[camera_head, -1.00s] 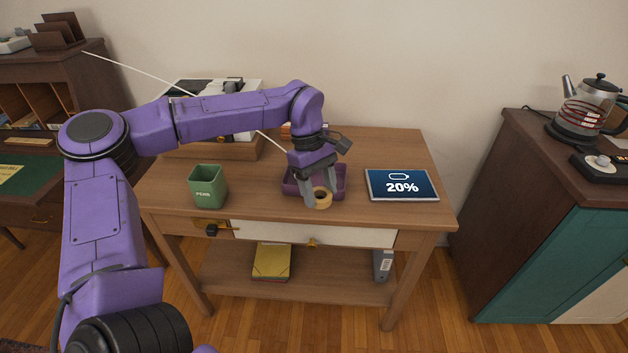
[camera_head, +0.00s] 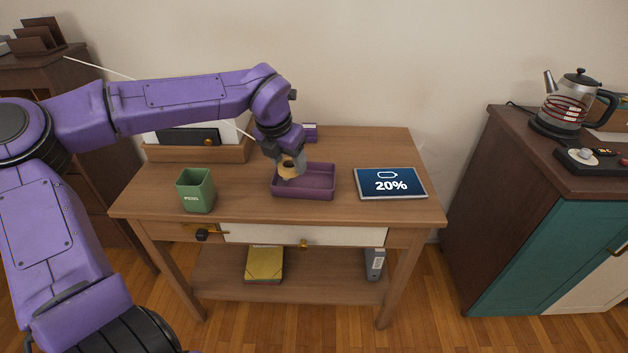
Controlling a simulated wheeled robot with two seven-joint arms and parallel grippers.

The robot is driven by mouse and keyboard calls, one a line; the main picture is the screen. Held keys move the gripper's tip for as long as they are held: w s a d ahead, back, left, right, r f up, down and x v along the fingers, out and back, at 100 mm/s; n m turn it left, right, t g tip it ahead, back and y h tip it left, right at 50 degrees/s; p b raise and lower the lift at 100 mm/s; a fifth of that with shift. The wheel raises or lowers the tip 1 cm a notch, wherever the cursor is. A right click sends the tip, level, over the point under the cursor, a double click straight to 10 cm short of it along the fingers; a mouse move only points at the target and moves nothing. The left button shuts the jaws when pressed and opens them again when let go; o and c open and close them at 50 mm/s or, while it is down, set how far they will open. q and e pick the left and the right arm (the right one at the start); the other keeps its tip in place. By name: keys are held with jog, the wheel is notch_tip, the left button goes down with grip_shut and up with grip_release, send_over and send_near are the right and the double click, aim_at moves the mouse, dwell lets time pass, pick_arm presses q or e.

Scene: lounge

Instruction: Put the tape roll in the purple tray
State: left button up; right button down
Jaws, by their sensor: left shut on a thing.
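The tan tape roll (camera_head: 287,173) is held in my left gripper (camera_head: 290,170), which is shut on it. The roll hangs over the left part of the purple tray (camera_head: 318,192), and I cannot tell its exact height above the tray floor. The tray is a shallow, open box on the wooden table, and the part of it that shows looks empty. The gripper and roll hide its back left corner. My right gripper is not in view.
A green cup (camera_head: 196,190) stands left of the tray. A tablet (camera_head: 390,184) showing 20% lies to its right. A wooden box (camera_head: 195,152) stands behind the cup. The wooden table (camera_head: 345,212) has bare room around the tray. A dark cabinet with a kettle (camera_head: 572,100) stands at right.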

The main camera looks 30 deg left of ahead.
pick_arm(q)
jog(key=w+f, duration=0.2)
jog(key=w, duration=0.3)
send_over(318, 183)
jog(key=s, duration=0.1)
notch_tip(318, 183, down, 6)
jog(key=shift+s+d+f+p, duration=0.1)
jog(key=shift+f+p, duration=0.05)
jog(key=shift+p, duration=0.2)
jog(key=shift+f, duration=1.55)
jog(key=shift+f, duration=0.1)
jog(key=o, duration=0.7)
jog(key=shift+o, duration=0.2)
